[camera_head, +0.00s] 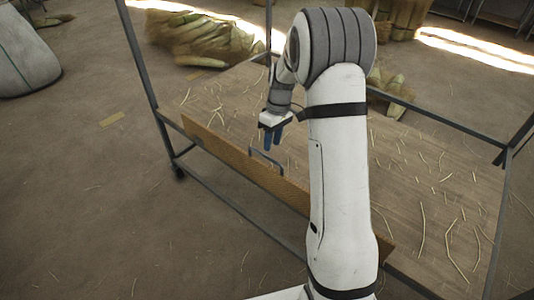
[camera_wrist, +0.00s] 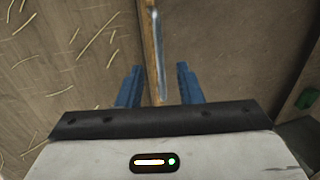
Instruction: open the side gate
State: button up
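The side gate (camera_head: 228,148) is a long brown wooden board standing along the near edge of a metal-framed cart bed. A grey bar handle (camera_head: 265,158) sits on the gate. My gripper (camera_head: 271,143) is just above the gate, near the handle, with its blue fingers pointing down. In the wrist view my gripper (camera_wrist: 160,86) is open, with one finger on each side of the handle (camera_wrist: 159,45) and the gate's top edge (camera_wrist: 150,60). A gap shows on both sides, and neither finger touches them. My arm hides the gate's right part in the head view.
The cart bed (camera_head: 430,190) has loose straw strewn over it. Metal posts (camera_head: 138,55) and rails frame the cart. Straw bundles (camera_head: 200,38) lie beyond it, and a grey-white sack (camera_head: 22,58) is at far left. The floor (camera_head: 100,200) before the gate is mostly clear.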

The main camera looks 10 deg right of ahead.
jog(key=f, duration=0.5)
jog(key=shift+s+a, duration=0.3)
jog(key=shift+a, duration=0.1)
jog(key=shift+r, duration=0.1)
grip_shut()
